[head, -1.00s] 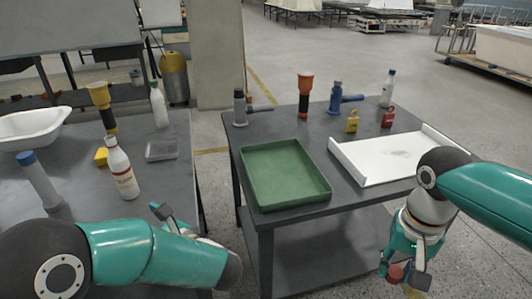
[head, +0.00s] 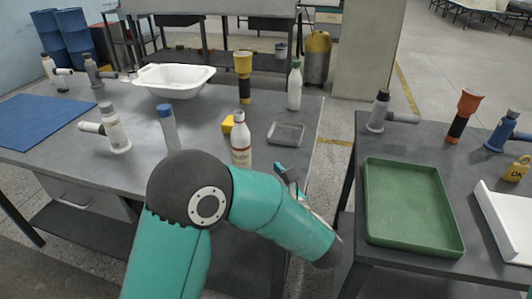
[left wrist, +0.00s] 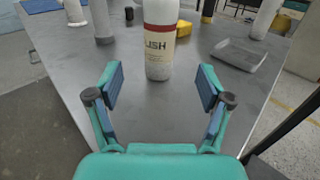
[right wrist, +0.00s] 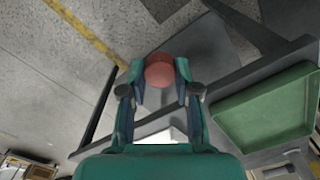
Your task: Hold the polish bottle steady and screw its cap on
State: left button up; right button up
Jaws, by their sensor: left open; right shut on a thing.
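The polish bottle (head: 241,146), white with a red-banded label, stands upright on the left table. In the left wrist view the bottle (left wrist: 158,45) stands straight ahead of my left gripper (left wrist: 161,88), its top cut off by the frame. That gripper is open, its fingers apart and short of the bottle, with nothing between them. In the head view my left gripper (head: 290,178) is partly hidden behind its own arm. My right gripper (right wrist: 160,74) is shut on a round red cap (right wrist: 159,71). It is outside the head view.
Near the bottle are a yellow block (head: 228,124), a grey tray (head: 286,133), a white squeeze bottle (head: 294,86) and a blue-capped bottle (head: 168,127). A white tub shell (head: 174,80) lies behind. A green tray (head: 410,210) is on the right table, across a gap.

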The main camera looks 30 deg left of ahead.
aim_at(246, 154)
pick_arm(q)
jog(key=x, duration=0.6)
jog(key=shift+w+a, duration=0.15)
jog(key=shift+a, duration=0.05)
pick_arm(e)
jog(key=shift+r, duration=0.1)
pick_arm(q)
jog(key=shift+x, duration=2.6)
pick_arm(e)
jog(key=shift+r, duration=0.15)
pick_arm(q)
jog(key=shift+c, duration=0.3)
jog(key=c, duration=1.3)
jog(key=shift+r, duration=0.25)
